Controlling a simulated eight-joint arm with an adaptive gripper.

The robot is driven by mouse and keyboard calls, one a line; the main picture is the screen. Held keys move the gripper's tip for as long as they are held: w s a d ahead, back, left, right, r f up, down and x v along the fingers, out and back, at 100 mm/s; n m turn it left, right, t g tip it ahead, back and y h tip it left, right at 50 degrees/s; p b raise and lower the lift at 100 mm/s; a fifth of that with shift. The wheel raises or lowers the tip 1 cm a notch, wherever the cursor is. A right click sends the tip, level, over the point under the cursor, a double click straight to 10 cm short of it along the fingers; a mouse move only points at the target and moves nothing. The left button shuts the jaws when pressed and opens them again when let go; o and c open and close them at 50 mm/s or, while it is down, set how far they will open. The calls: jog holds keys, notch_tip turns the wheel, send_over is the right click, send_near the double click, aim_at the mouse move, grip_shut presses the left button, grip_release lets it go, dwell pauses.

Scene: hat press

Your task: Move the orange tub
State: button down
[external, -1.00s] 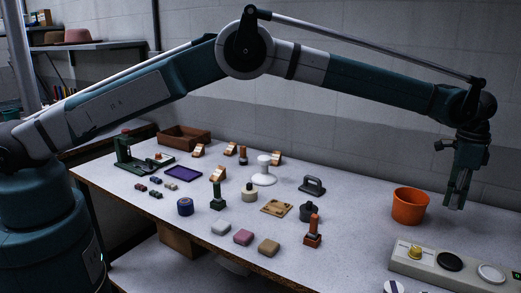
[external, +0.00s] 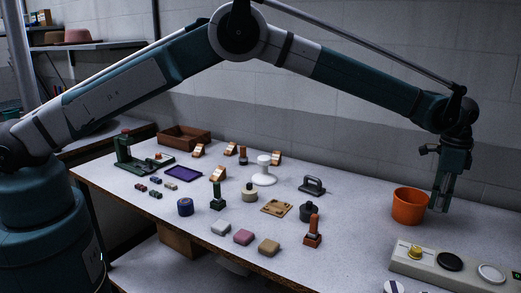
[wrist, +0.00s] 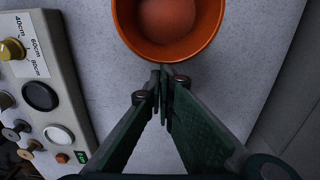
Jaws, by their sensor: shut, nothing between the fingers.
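The orange tub (external: 409,207) stands upright on the right part of the workbench, and its open mouth faces up. In the wrist view the tub (wrist: 168,50) fills the top middle, and I see its inside. My gripper (external: 439,209) points down just to the right of the tub in the external view. In the wrist view my gripper (wrist: 166,78) has its fingertips together just below the tub's rim, with nothing between them. I cannot tell whether the fingers touch the tub.
A control panel (external: 457,267) with a yellow knob and round buttons lies in front of the tub. A grey-handled iron (external: 312,186) and an orange-handled stamp (external: 313,231) stand to its left, among several small tools. The wall is behind.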

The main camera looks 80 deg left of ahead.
dwell(0.3)
jog(key=s+a+b, duration=0.2)
jog(key=s+a, duration=0.5)
jog(key=s+a+b, duration=0.2)
jog(key=s+a, duration=0.5)
jog(key=shift+s+a+b, duration=0.2)
jog(key=shift+s+b, duration=0.05)
jog(key=shift+b, duration=0.1)
dwell(0.4)
jog(key=shift+w, duration=0.1)
jog(key=shift+w+d, duration=0.55)
jog(key=shift+d, duration=0.1)
jog(key=shift+w+d+r, duration=0.3)
jog(key=shift+w+d, duration=0.45)
jog(key=shift+w, duration=0.1)
notch_tip(320, 180, up, 9)
jog(key=shift+r, duration=0.2)
